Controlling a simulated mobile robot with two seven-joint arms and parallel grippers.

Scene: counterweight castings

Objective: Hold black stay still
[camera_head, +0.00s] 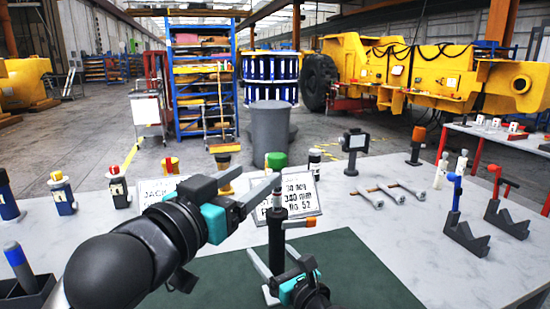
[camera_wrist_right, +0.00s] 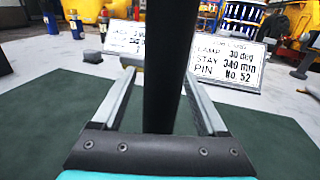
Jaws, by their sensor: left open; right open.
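The black stay (camera_head: 276,240) is an upright dark post above the green mat, with a grey upper part and an orange lever at its side. My right gripper (camera_head: 270,250) is low at the stay, jaws open. In the right wrist view the stay (camera_wrist_right: 165,70) stands between the two spread fingers, with gaps at both sides. My left gripper (camera_head: 256,179) is open near the stay's top, its fingers pointing up and right; whether it touches the stay I cannot tell. The stay's foot is hidden by my right gripper.
A placard (camera_head: 303,190) reading 30 deg, 340 mm, No. 52 stands behind the stay. The green mat (camera_head: 350,270) is otherwise clear.

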